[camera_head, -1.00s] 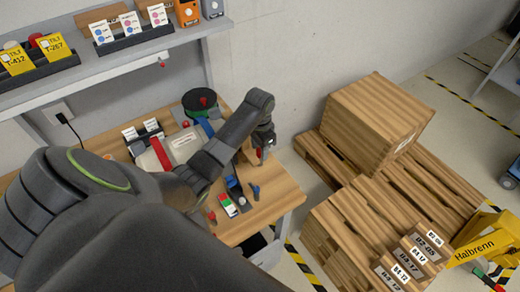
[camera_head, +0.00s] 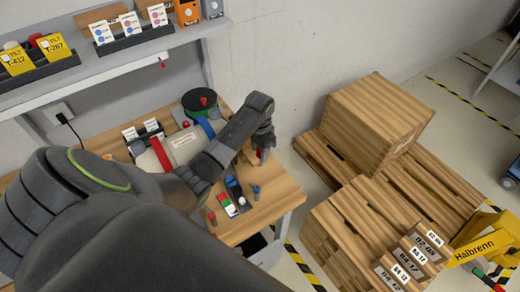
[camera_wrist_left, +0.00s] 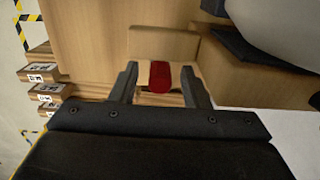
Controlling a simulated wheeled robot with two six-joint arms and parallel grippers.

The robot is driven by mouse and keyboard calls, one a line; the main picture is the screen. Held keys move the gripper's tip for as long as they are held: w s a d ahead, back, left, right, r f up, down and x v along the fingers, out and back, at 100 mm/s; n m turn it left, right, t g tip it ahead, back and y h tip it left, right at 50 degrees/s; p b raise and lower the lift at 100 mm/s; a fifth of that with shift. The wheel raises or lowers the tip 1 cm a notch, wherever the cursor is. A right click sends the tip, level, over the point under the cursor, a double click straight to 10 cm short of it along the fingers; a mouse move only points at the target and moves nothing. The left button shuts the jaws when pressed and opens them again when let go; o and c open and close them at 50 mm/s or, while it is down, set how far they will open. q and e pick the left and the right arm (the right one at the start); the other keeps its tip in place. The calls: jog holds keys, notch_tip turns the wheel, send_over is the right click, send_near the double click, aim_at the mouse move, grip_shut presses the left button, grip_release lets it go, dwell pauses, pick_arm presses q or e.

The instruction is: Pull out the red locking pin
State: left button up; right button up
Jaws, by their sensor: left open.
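A red piece (camera_wrist_left: 160,77), which looks like the locking pin, shows in the left wrist view against a pale wooden block (camera_wrist_left: 184,71). My left gripper (camera_wrist_left: 159,82) is open, with one finger on each side of the red piece and gaps between. I cannot tell how deep the fingers reach. In the head view my left gripper (camera_head: 263,154) is over the right end of the wooden workbench (camera_head: 278,196), with a bit of red between its fingers. My right gripper is not in view.
Pallets (camera_head: 335,222) and a wooden crate (camera_head: 378,118) stand to the right. A shelf (camera_head: 125,53) runs above.

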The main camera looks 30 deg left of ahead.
pick_arm(q)
jog(key=shift+p, duration=0.35)
dwell(0.6)
grip_shut()
dwell(0.3)
jog(key=shift+r, duration=3)
